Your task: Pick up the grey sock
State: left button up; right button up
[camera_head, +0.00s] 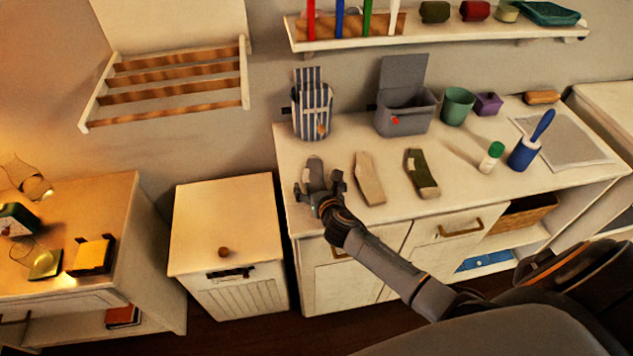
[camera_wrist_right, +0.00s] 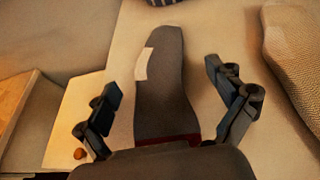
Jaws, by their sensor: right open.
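The grey sock (camera_head: 314,167) lies flat near the front left end of the white cabinet top. In the right wrist view the grey sock (camera_wrist_right: 165,95) is long and dark with a pale label, and its near end is hidden behind my gripper body. My right gripper (camera_head: 319,185) is over the near part of the sock. In the right wrist view my right gripper (camera_wrist_right: 165,85) is open, with one finger on each side of the sock and gaps between. My left gripper is not in view.
A beige sock (camera_head: 370,178) and a green-and-beige sock (camera_head: 421,173) lie to the right. Behind stand a striped bag (camera_head: 313,112) and an open grey box (camera_head: 404,120).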

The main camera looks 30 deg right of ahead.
jog(key=c, duration=1)
